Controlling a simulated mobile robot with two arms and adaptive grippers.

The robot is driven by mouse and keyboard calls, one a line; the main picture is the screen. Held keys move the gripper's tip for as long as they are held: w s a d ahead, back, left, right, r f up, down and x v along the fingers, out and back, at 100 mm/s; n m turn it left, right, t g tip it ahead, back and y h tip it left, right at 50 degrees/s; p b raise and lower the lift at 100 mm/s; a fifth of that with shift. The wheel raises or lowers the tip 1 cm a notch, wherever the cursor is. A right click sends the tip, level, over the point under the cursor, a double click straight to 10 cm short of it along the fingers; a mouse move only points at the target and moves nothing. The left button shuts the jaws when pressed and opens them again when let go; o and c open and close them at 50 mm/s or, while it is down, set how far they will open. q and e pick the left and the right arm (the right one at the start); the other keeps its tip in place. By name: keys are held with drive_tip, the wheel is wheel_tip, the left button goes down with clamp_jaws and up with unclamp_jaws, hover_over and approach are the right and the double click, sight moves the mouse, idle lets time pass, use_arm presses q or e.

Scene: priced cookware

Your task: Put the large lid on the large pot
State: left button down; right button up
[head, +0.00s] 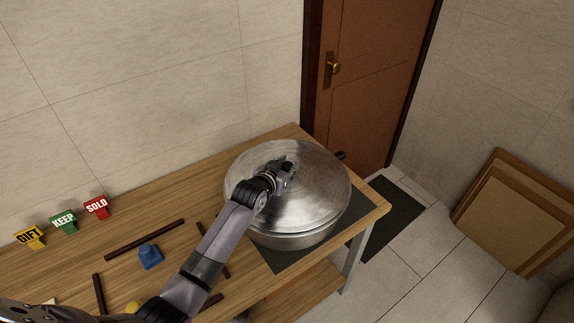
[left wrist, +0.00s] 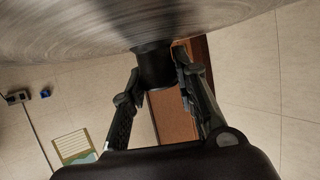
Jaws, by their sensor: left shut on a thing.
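The large lid (head: 318,180) is a round, brushed-metal disc in the head view. It lies over the large pot (head: 292,241), whose metal side shows below the lid's near edge. I cannot tell whether the lid is fully seated. My left gripper (head: 286,170) is at the lid's centre, shut on its knob. In the left wrist view, the dark knob (left wrist: 154,66) is between the fingers, and the lid's underside or top surface (left wrist: 130,22) fills the upper part. The right gripper is not in view.
The pot stands on a dark mat (head: 283,259) at the right end of the wooden table (head: 374,205). GIFT (head: 30,237), KEEP (head: 64,222) and SOLD (head: 97,207) signs, a blue object (head: 150,256) and dark strips (head: 145,240) lie leftward.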

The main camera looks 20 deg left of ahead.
use_arm(q)
drive_tip(key=shift+f, duration=0.2)
idle(0.6)
idle(0.8)
drive_tip(key=shift+f, duration=0.25)
drive_tip(key=c, duration=1.3)
unclamp_jaws()
drive_tip(key=shift+o, duration=0.5)
